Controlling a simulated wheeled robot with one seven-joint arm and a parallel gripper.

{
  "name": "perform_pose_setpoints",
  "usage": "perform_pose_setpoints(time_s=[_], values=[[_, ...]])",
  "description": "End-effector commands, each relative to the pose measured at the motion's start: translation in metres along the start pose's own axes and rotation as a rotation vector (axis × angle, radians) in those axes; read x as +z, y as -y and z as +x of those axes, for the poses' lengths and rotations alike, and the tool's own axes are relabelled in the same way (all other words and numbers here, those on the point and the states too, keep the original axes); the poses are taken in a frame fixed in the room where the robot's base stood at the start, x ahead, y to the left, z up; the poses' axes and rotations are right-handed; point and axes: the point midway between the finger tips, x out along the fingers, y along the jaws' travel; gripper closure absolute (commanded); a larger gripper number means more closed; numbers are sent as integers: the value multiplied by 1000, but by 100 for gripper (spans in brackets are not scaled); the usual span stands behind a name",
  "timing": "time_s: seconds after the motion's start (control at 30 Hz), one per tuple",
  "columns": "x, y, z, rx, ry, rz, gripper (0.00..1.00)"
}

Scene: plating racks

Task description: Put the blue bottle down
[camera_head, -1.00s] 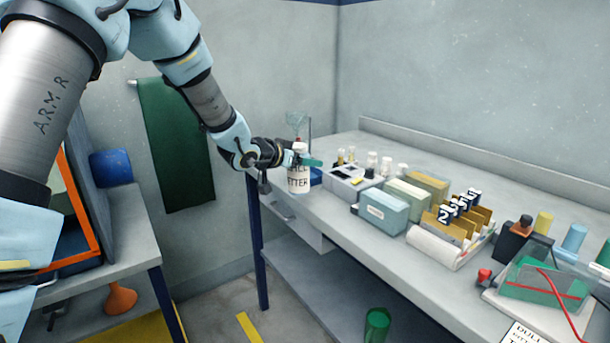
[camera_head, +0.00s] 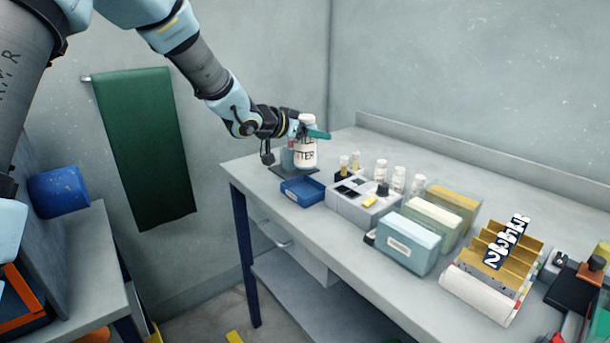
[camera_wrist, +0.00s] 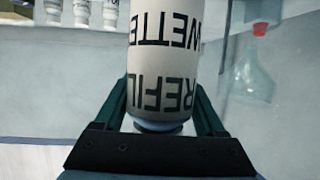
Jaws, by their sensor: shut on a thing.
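My gripper (camera_head: 312,134) is shut on a white bottle (camera_head: 306,156) with black lettering, over the back left end of the bench. In the wrist view the bottle (camera_wrist: 160,58) is clasped between both green fingers, its REFILL WETTER label upside down and a pale blue band at its near end. It looks upright in the head view; I cannot tell whether its base touches anything. A clear bluish bottle with a red top (camera_wrist: 256,75) stands apart at the right of the wrist view. In the head view it is mostly hidden behind my gripper.
A blue tray (camera_head: 303,191) lies just in front of the held bottle. A grey block (camera_head: 358,203) and several small white bottles (camera_head: 381,171) stand to the right, then file boxes (camera_head: 407,242). Bare bench lies behind these. A green cloth (camera_head: 150,150) hangs on the wall.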

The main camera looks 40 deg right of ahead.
Motion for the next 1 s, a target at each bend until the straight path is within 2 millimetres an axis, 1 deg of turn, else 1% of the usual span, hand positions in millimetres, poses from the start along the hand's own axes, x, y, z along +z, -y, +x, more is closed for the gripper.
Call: perform_pose_setpoints(time_s=[0.03,0.13,0.23,0.37,0.6,0.67,0.97,1.0], values=[[12,-1,4,0,4,-3,100],[27,-1,11,2,4,-3,100],[37,0,15,0,2,-2,100],[45,0,19,0,0,-1,100],[73,0,30,0,1,-1,100],[76,0,31,-1,1,0,100],[79,0,32,-1,-1,0,100],[79,0,32,-1,1,0,26]])
